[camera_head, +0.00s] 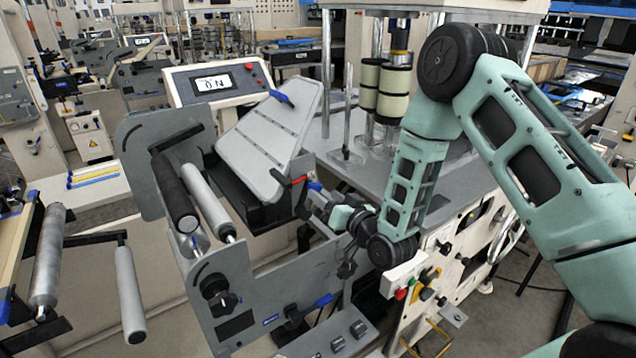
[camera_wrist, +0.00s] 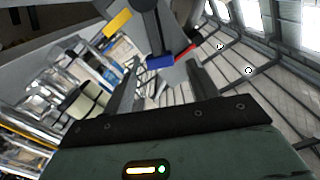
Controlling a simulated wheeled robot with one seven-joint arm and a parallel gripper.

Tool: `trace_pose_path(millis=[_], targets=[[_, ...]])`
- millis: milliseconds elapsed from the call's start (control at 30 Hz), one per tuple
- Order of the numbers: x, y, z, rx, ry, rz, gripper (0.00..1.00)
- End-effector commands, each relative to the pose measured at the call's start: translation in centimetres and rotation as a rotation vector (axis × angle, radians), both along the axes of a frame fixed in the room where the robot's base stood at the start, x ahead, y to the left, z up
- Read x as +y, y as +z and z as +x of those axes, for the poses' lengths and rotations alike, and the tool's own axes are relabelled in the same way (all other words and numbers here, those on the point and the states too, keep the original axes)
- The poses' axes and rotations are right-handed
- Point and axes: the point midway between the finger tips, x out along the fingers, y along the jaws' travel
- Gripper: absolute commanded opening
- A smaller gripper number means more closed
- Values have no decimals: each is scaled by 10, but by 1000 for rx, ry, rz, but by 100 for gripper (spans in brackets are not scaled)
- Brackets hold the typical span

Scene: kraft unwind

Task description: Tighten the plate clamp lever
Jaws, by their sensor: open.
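A tilted grey plate (camera_head: 262,135) stands on the machine's black bracket. A blue lever handle (camera_head: 281,97) sits at its top edge. A red bar (camera_head: 300,180) and a small blue piece (camera_head: 315,186) are at the plate's lower right side; I cannot tell for sure which part is the plate clamp lever. My gripper (camera_head: 316,200) is close beside these two. In the wrist view my gripper (camera_wrist: 164,82) is open and empty, with a blue tip (camera_wrist: 160,62) and a red bar (camera_wrist: 186,50) just beyond the fingertips. Contact is not visible.
Rollers (camera_head: 208,200) stand left of the plate between grey side plates. Another blue lever (camera_head: 318,303) is low on the front panel. A display box (camera_head: 218,82) is behind. A yellow piece (camera_wrist: 117,23) shows upper left in the wrist view. The machine's control buttons (camera_head: 412,287) are below my arm.

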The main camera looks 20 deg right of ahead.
Motion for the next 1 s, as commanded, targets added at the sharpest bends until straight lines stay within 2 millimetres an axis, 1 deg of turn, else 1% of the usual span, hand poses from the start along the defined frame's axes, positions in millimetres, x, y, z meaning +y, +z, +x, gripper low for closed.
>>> trace_pose_path(millis=[33, 100, 200, 300, 433, 667, 700, 767, 800, 867, 900, 1000], targets=[[3, 4, 9, -1, 1, 0, 58], [7, 3, 19, 0, 1, 0, 58], [11, 2, 31, 0, 1, 0, 58], [13, 1, 38, 0, 1, 0, 58], [14, -1, 41, 2, 1, 0, 58], [14, -1, 41, 1, 0, 0, 58], [14, -1, 41, 1, 0, 0, 47], [14, -1, 41, 1, 0, 0, 30], [14, -1, 41, 1, 0, 0, 19], [14, -1, 41, 1, 0, 0, 3], [14, 0, 41, 1, 0, 0, 0], [13, -1, 41, 1, 0, 3, 0]])
